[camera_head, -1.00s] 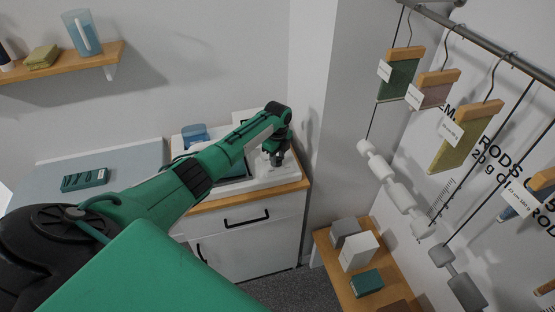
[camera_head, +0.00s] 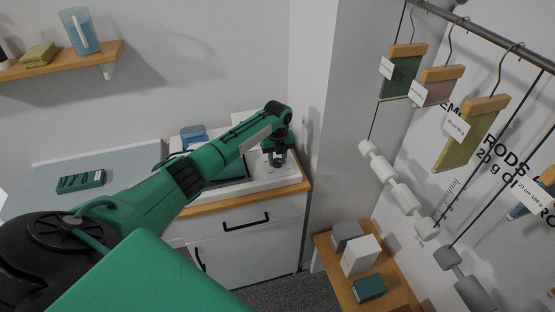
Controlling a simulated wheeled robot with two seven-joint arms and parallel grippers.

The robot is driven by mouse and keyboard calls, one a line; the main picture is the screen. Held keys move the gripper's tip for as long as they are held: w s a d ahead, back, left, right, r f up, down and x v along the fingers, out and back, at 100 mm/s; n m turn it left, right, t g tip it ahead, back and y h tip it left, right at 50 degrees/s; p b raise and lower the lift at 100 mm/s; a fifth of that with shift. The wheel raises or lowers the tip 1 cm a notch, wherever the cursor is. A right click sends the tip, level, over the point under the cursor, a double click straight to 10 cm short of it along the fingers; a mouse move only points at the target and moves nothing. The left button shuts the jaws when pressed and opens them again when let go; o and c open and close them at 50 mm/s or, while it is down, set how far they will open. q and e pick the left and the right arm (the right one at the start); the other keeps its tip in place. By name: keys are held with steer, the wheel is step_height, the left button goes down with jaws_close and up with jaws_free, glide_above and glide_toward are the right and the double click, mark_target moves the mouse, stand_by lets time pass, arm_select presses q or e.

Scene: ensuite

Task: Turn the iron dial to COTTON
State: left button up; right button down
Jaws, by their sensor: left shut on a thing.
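My left arm reaches across to the counter at the centre, and its gripper (camera_head: 276,160) points down at the counter's right end. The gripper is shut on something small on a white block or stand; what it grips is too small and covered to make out. The iron and its dial cannot be told apart from the white things under the gripper, and no dial marking is readable. A blue container (camera_head: 193,136) stands behind my arm on the counter. My right gripper does not show.
The white drawer cabinet (camera_head: 232,240) has a wooden edge. The wall corner stands close right of the gripper. A wooden shelf (camera_head: 372,285) holds boxes at the lower right. Swatches hang from a rail (camera_head: 490,37). A green box (camera_head: 81,181) lies on the ironing-board-like grey surface (camera_head: 35,195) at left.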

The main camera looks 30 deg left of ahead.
mark_target(278, 160)
arm_select(q)
steer(key=shift+w+a+r, duration=0.1)
steer(key=shift+r, duration=0.05)
steer(key=o, duration=0.9)
steer(key=shift+o, duration=0.4)
step_height(278, 160, up, 14)
steer(key=b, duration=0.4)
steer(key=shift+f, duration=0.2)
